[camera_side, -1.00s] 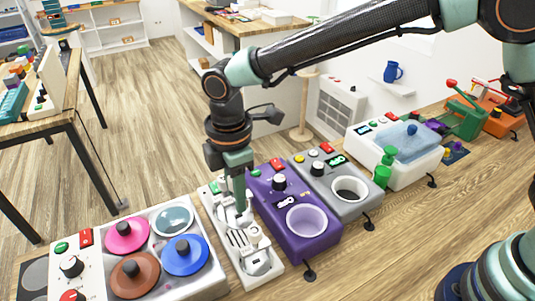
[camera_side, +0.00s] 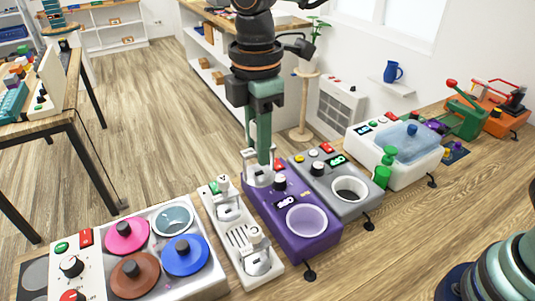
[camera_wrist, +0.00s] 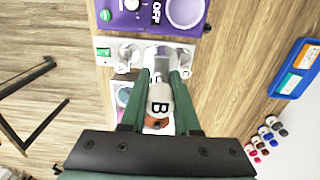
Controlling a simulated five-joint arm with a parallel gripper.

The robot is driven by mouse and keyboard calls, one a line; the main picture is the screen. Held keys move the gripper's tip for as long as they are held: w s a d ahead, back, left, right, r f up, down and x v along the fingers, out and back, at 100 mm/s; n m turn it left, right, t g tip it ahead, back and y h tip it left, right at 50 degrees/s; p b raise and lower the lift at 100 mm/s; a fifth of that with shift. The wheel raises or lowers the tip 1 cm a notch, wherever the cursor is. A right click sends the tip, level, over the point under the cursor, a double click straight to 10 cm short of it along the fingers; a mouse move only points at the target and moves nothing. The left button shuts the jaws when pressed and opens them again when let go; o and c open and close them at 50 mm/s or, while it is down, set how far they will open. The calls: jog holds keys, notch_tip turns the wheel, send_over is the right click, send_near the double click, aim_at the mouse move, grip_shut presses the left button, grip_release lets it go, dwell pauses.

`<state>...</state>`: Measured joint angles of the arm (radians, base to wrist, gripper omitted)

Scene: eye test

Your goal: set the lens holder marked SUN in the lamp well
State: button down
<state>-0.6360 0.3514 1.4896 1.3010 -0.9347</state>
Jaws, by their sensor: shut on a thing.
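My gripper (camera_side: 264,150) is shut on a pale lens holder (camera_side: 257,172), held over the back left end of the purple device (camera_side: 318,242). In the wrist view, a white piece marked with what looks like a B (camera_wrist: 159,100) shows between the fingers; I read no SUN mark. The white rack (camera_side: 243,273) stands just left of the purple device, with other pale holders in it. The purple device has a pale round well (camera_side: 307,220); the grey device (camera_side: 324,186) has a dark well with a white rim (camera_side: 350,190). I cannot tell which is the lamp well.
A panel with pink, brown and blue lids (camera_side: 186,256) stands left of the rack. The wooden bench is clear in front of the purple and grey devices.

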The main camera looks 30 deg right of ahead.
jog(key=s+d+f, duration=0.5)
jog(key=d+f, duration=0.2)
jog(key=d, duration=0.1)
jog(key=shift+w+d+f, duration=0.1)
jog(key=shift+w+f, duration=0.05)
jog(key=shift+f, duration=4.75)
jog(key=shift+f, duration=0.25)
jog(key=shift+c, duration=1.7)
grip_release()
jog(key=shift+r, duration=3)
jog(key=s+d+r+m+t, duration=0.1)
jog(key=d+r+m+t, duration=0.1)
jog(key=d+r+m, duration=0.5)
jog(key=s+d+r+m+t, duration=0.2)
jog(key=d+r+m, duration=0.4)
jog(key=d+m, duration=0.5)
jog(key=shift+d+r+t, duration=0.3)
jog(key=shift+r+t, duration=0.05)
jog(key=shift+t, duration=0.45)
